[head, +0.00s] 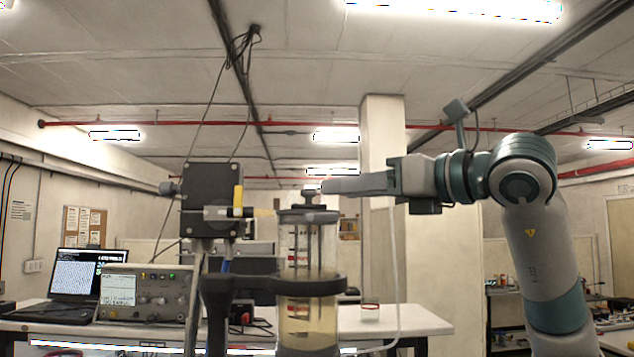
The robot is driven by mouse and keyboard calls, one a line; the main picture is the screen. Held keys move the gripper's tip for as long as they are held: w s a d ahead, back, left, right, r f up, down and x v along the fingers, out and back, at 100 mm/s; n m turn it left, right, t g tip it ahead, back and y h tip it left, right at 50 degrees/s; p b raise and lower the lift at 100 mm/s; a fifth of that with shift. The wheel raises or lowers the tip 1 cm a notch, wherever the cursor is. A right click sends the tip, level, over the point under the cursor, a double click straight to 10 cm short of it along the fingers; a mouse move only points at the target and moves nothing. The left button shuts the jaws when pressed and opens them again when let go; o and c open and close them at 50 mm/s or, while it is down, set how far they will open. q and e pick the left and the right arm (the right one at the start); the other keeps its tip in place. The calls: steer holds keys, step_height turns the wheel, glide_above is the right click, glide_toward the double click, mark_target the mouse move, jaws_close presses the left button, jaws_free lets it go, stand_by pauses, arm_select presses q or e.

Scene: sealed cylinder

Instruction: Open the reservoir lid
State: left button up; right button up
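The reservoir (300,255) is an upright clear cylinder with red markings and pale yellowish liquid in its lower part. Its dark lid (309,214) sits on top, level and seated on the rim, with a small dark knob (307,198) in the middle. My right gripper (316,187) reaches in level from the right, its fingertips at the height of the knob's top. The fingers are seen side-on and overlap, so I cannot tell their gap or whether they touch the knob. My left gripper is not in view.
A dark ring clamp (310,285) holds the cylinder. A dark box (211,200) with a yellow-handled valve (238,200) stands close to its left. A bench (415,322) behind carries a laptop (85,278) and an instrument (146,293). Space above the lid is clear.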

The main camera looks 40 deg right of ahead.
mark_target(314, 191)
steer(key=p+x, duration=0.2)
steer(key=x, duration=0.5)
steer(key=shift+p, duration=0.3)
jaws_close()
